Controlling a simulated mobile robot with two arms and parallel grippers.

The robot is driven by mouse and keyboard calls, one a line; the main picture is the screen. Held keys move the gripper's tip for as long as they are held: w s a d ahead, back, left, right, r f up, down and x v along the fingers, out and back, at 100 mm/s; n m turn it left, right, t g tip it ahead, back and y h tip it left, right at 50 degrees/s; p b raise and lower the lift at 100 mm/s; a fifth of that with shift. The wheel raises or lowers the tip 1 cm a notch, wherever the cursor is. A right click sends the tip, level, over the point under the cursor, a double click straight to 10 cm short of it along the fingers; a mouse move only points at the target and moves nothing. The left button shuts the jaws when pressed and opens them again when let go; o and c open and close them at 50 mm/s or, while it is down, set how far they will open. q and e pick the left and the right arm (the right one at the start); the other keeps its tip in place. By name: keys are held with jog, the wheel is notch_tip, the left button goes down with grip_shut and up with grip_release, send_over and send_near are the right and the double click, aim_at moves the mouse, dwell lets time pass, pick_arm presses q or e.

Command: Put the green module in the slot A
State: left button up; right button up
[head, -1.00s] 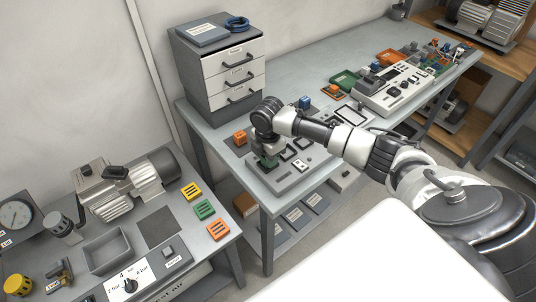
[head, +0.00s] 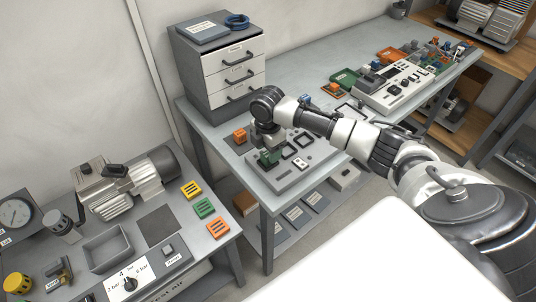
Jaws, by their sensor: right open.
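The green module (head: 270,157) is a small block at the left part of the grey slotted board (head: 286,183) on the bench. My right gripper (head: 267,143) points down just above the module and is open. Its fingers partly cover the module's top. I cannot tell whether the module sits fully in a slot, nor read which slot is A. Dark square slot frames (head: 289,151) show to the right of the module. My left gripper is not in view.
An orange block (head: 240,136) stands left of the board. A drawer cabinet (head: 220,72) stands behind it. My right arm crosses above the bench.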

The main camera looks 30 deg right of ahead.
notch_tip(320, 180, up, 10)
jog(key=b, duration=0.1)
jog(key=shift+f, duration=0.2)
